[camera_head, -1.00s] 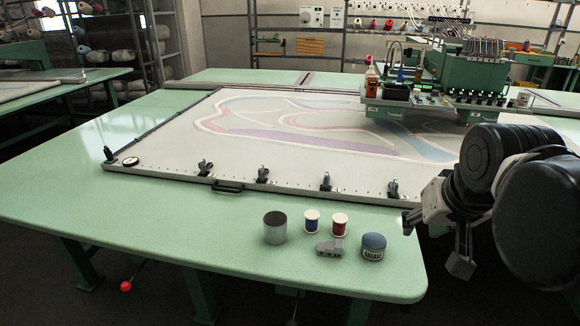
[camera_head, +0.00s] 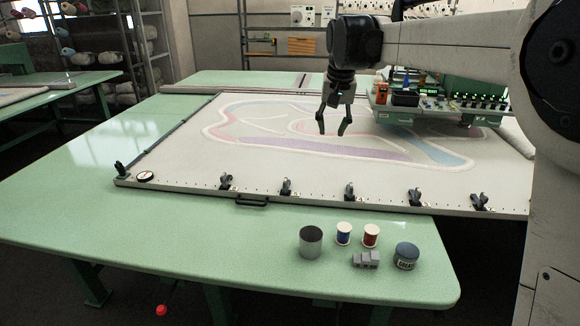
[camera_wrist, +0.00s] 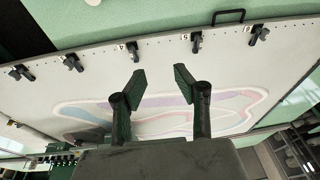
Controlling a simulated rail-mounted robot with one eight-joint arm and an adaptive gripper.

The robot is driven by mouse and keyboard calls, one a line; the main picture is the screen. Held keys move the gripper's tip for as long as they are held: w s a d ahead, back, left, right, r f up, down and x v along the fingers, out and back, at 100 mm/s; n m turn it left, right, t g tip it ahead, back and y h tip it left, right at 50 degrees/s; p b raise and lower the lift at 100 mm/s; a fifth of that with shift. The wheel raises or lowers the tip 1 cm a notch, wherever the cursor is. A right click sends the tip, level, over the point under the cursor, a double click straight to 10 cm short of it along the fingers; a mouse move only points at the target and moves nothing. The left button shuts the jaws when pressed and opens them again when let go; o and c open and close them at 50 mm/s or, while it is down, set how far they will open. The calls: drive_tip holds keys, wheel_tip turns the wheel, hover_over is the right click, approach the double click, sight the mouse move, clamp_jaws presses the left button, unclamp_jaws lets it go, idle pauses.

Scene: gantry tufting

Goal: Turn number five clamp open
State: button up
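Several dark clamps line the near edge of the white frame (camera_head: 140,181). In the wrist view, small labels sit beside them; one seems to read 5, beside the clamp (camera_wrist: 197,40) just left of the frame's handle. This looks like the second clamp from the left (camera_head: 285,187) in the head view. The labels are small and hard to read. My gripper (camera_head: 331,134) hangs fingers-down over the patterned cloth, behind the clamp row. In the wrist view, its fingers (camera_wrist: 160,76) are apart with nothing between them. It touches no clamp.
A black handle (camera_head: 251,201) sticks out from the frame's near edge. On the green table in front stand a metal cup (camera_head: 311,242), two thread spools (camera_head: 344,233), a grey block (camera_head: 366,260) and a grease jar (camera_head: 406,256).

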drive_tip(key=w+a+f+g+p, duration=0.1)
drive_tip(key=w+a+f, duration=0.15)
drive_tip(key=w, duration=0.25)
drive_tip(key=w+a+f+p, duration=0.1)
drive_tip(key=w+a+f, duration=0.1)
drive_tip(key=w+a, duration=0.25)
drive_tip(key=g+p, duration=0.2)
drive_tip(key=p, duration=0.1)
approach(285, 180)
wheel_tip(285, 180, down, 10)
drive_tip(key=shift+a+r, duration=0.1)
drive_tip(key=shift+c, duration=0.2)
clamp_jaws()
